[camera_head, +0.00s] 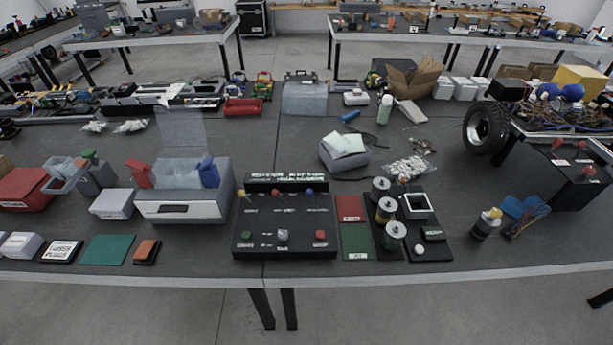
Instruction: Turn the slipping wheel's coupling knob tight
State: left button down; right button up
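A black rubber wheel (485,128) with a pale hub stands at the right on the robot chassis (508,145). Wires and blue parts sit on top of the chassis. A black box (575,180) with several red knobs is at the chassis's front right. I cannot tell which part is the wheel's coupling knob, or whether any knob is loose. Neither of my grippers is in view.
A black control panel (285,250) with coloured levers and buttons stands at the table's middle front. Spools (393,236) stand right of it. A small bottle-like part (486,224) and blue pieces (525,208) lie before the chassis. The front right tabletop (510,257) is clear.

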aim_at(588, 170)
jog(key=z, duration=1.9)
jog(key=i+l+u, duration=0.1)
jog(key=u, duration=0.6)
jog(key=i+l+u, duration=0.3)
jog(key=l, duration=0.3)
jog(key=l+u, duration=0.35)
jog(key=l, duration=0.2)
jog(key=l+u, duration=0.3)
jog(key=l, duration=0.35)
jog(key=i, duration=0.05)
